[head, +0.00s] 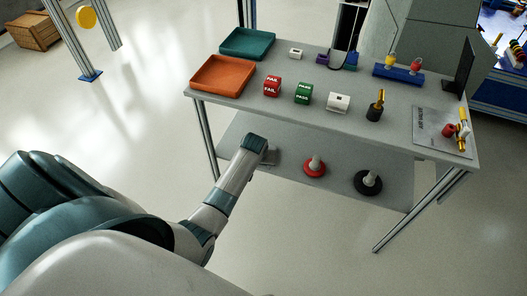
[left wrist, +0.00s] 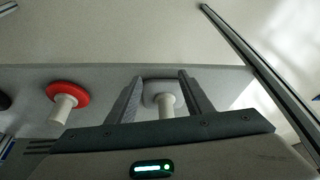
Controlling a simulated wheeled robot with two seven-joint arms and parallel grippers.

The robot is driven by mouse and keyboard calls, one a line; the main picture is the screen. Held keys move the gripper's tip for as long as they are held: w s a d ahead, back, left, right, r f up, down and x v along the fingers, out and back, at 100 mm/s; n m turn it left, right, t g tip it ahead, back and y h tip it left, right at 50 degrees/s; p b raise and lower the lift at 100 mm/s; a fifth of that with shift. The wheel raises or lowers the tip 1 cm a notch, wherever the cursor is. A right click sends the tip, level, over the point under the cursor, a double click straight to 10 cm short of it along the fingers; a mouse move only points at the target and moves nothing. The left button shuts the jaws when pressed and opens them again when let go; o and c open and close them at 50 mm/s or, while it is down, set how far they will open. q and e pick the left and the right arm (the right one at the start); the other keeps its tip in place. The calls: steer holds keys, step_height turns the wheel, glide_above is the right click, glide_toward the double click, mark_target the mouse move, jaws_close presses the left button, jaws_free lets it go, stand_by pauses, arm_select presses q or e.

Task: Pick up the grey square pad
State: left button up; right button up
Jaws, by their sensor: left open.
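The grey square pad (left wrist: 161,86) shows in the left wrist view with its pale upright handle (left wrist: 166,104). It lies on the lower shelf. My left gripper (left wrist: 162,77) is open, with one finger on each side of the pad and handle. I cannot tell whether the fingers touch it. In the head view my left gripper (head: 263,151) reaches over the lower shelf, and only a small grey part of the pad (head: 272,157) shows beside it. My right gripper is in neither view.
The lower shelf also holds a red round pad (head: 315,166) and a black round pad (head: 368,183) with pale handles. The tabletop (head: 235,103) above carries an orange tray (head: 222,75), a teal tray (head: 247,43) and small blocks. A metal table leg (head: 205,135) stands near my left arm.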

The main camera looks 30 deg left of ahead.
arm_select(q)
steer(key=w, duration=0.1)
steer(key=w+a, duration=0.1)
steer(key=w, duration=0.1)
steer(key=shift+w+a, duration=0.35)
steer(key=shift+w, duration=0.05)
steer(key=shift+w+a, duration=0.25)
steer(key=shift+w, duration=0.25)
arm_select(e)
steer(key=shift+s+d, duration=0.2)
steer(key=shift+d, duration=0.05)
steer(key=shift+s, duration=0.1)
arm_select(q)
steer(key=shift+w+a, duration=0.15)
steer(key=shift+w, duration=0.15)
steer(key=w, duration=0.1)
steer(key=w+a+b, duration=0.1)
steer(key=w, duration=0.1)
steer(key=shift+w+a, duration=0.3)
steer(key=shift+w+a+f, duration=0.1)
steer(key=shift+w+f, duration=0.05)
steer(key=shift+f, duration=0.4)
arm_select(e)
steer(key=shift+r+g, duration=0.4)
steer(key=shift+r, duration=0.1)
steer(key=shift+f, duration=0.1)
